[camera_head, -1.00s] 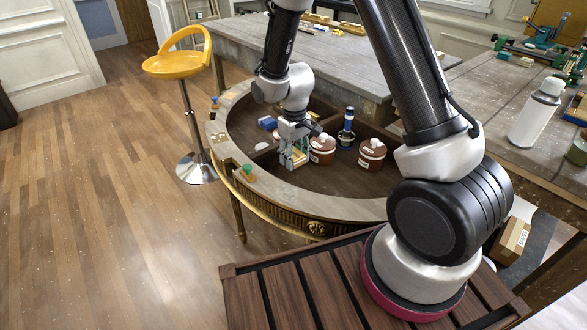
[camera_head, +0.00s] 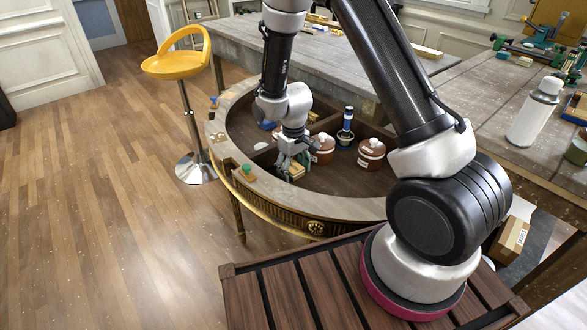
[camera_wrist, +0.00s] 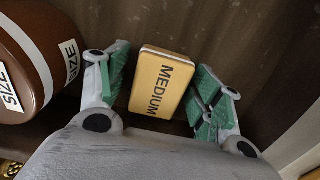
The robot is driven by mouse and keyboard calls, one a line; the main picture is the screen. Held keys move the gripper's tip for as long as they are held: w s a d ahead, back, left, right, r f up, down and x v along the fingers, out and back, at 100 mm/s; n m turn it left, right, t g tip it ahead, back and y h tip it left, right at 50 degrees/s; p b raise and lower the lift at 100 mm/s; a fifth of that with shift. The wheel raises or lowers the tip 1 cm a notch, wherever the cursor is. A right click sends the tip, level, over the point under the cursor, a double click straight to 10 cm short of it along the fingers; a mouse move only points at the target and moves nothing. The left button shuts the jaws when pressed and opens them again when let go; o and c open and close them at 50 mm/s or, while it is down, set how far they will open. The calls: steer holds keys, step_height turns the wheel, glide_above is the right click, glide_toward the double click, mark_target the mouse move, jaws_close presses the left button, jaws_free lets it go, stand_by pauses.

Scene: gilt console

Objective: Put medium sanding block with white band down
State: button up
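The medium sanding block (camera_wrist: 162,85) is orange-yellow, with MEDIUM printed on its upper face and a paler edge at the top in the wrist view. In the head view it shows as a small tan piece (camera_head: 297,171) low on the dark floor of the curved console (camera_head: 345,180), partly hidden by the fingers. My gripper (camera_wrist: 163,75) has its green-padded fingers on either side of the block. A narrow dark gap shows at the left finger; the right finger is very close to or touching the block.
A brown jar with a SIZE label (camera_wrist: 25,60) stands close left in the wrist view. Brown jars (camera_head: 371,153) and a blue-topped item (camera_head: 346,128) stand in the console. A green-knobbed piece (camera_head: 247,171) sits on the rim. Dark floor to the right is clear.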

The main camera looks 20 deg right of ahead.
step_height(320, 180, up, 12)
step_height(320, 180, up, 16)
steer(key=m+t, duration=0.2)
glide_above(293, 167)
steer(key=s+d, duration=0.7)
steer(key=d, duration=0.1)
steer(key=s+d+r+m+t, duration=0.1)
steer(key=s+d+r, duration=0.2)
steer(key=s, duration=0.6)
steer(key=s+d+r+m+t, duration=0.1)
steer(key=s+d+r, duration=0.3)
steer(key=s, duration=0.4)
steer(key=shift+s+r+m, duration=0.3)
steer(key=shift+s+r, duration=0.05)
steer(key=shift+r, duration=0.25)
